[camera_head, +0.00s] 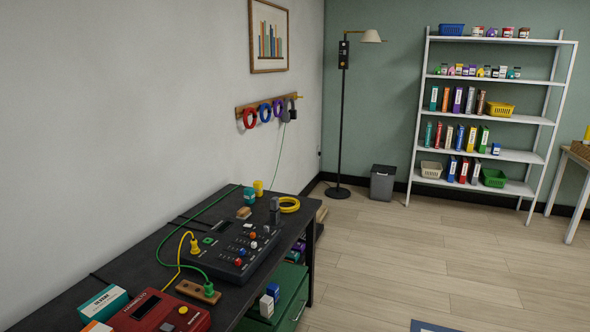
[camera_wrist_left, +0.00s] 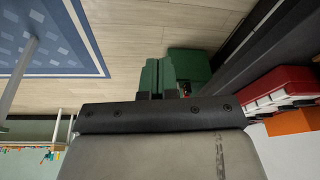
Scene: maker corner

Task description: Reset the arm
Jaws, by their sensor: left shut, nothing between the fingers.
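My left gripper (camera_wrist_left: 159,68) shows in the left wrist view, beyond a dark bar with screws and a grey housing that are mine. Its two narrow green fingers lie side by side, shut with nothing between them. It points over the floor, with the green cabinet (camera_wrist_left: 190,66) behind and beside it. Neither arm shows in the head view. My right gripper is in neither view.
A dark workbench (camera_head: 135,248) along the left wall carries a black control panel (camera_head: 228,245), cables and a red device (camera_head: 160,312). The green cabinet (camera_head: 290,303) stands below its right side. A shelf (camera_head: 490,95), bin (camera_head: 383,182) and lamp stand at the back.

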